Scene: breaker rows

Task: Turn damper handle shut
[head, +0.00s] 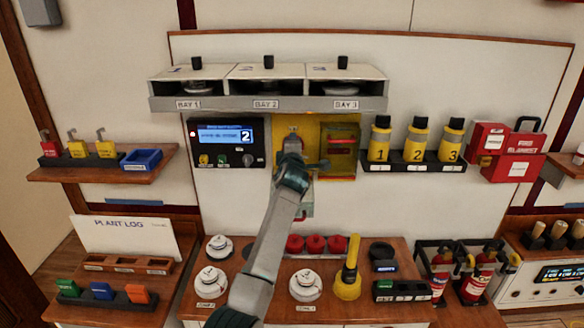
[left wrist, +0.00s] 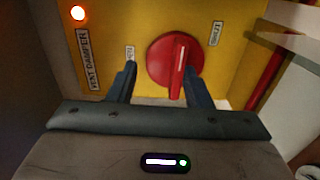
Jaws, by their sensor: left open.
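The damper handle is a round red knob (left wrist: 170,52) with a raised grip bar, on a yellow panel (left wrist: 238,75) labelled VENT DAMPER. The bar stands near vertical, leaning slightly, with a pale line along it. Small labels, too blurred to read surely, sit left and upper right of the knob. My left gripper (left wrist: 160,75) is open, its fingers either side of the knob's lower part; I cannot tell whether they touch it. In the head view my left gripper (head: 292,150) is before the yellow panel (head: 308,130) and mostly hides the knob. My right gripper is not in view.
An orange lamp (left wrist: 78,13) glows on the panel's left. A display unit (head: 226,142) is left of the panel and a yellow-framed box (head: 340,150) right. Shelf bays (head: 268,85) overhang above. Numbered yellow bottles (head: 417,140) stand right. The counter below holds several items.

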